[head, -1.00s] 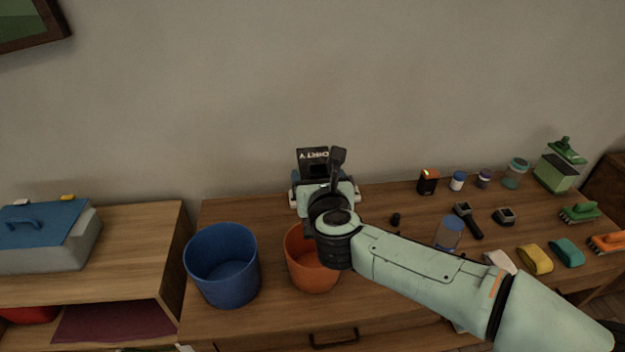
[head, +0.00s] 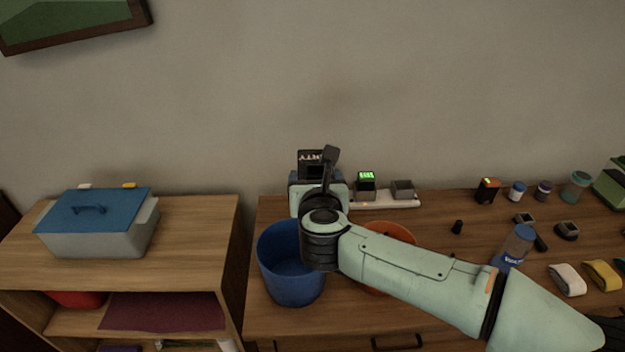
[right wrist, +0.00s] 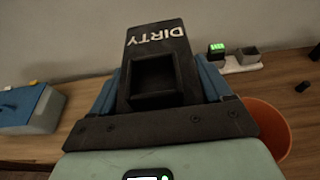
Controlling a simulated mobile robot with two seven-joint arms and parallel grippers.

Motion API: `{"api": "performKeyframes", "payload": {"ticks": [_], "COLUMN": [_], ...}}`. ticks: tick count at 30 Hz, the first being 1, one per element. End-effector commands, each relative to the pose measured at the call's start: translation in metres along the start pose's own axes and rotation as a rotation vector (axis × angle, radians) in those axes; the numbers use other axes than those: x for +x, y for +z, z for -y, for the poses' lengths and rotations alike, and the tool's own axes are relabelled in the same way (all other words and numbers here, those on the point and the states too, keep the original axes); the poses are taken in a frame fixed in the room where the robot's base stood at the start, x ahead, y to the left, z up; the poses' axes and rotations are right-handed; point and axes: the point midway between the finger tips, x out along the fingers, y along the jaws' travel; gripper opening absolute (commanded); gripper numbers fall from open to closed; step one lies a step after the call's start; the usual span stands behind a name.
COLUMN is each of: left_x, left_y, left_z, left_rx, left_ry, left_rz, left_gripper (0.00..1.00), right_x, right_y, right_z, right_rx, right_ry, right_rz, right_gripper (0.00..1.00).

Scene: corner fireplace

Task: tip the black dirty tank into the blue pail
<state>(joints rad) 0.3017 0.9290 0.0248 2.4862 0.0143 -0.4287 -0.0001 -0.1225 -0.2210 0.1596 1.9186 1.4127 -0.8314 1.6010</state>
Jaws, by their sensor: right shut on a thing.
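My right gripper (head: 318,180) is shut on the black tank (head: 309,156), marked DIRTY. In the right wrist view the tank (right wrist: 188,48) is held between the blue fingers, with a square recess facing the camera. The blue pail (head: 290,285) stands on the wooden counter. In the head view the gripper and tank appear just beyond the pail's back right rim; their height above it is hard to judge. My right forearm and wrist cover part of the pail's right side. The pail's visible inside looks empty. My left gripper is not in view.
An orange pail (head: 393,234) stands right of the blue one, partly behind my forearm. A white base with a green-lit display (head: 366,177) is at the back. Several small items line the right. A grey box with a blue lid (head: 100,212) sits on the left unit.

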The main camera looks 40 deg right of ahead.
Motion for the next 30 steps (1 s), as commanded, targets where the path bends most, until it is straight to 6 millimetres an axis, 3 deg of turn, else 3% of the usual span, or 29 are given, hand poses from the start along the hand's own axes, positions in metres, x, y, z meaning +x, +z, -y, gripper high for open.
{"api": "performKeyframes", "payload": {"ticks": [14,30], "left_x": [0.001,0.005], "left_y": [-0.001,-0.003], "left_z": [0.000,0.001], "left_rx": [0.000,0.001], "left_ry": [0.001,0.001], "left_rz": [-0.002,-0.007], "left_gripper": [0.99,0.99], "right_x": [0.001,0.013], "right_y": [-0.002,-0.043], "right_z": [0.001,0.018], "right_rx": [-0.025,-0.499], "right_ry": [-0.009,-0.154], "right_rz": [0.001,0.001], "right_gripper": [0.17,0.17]}}
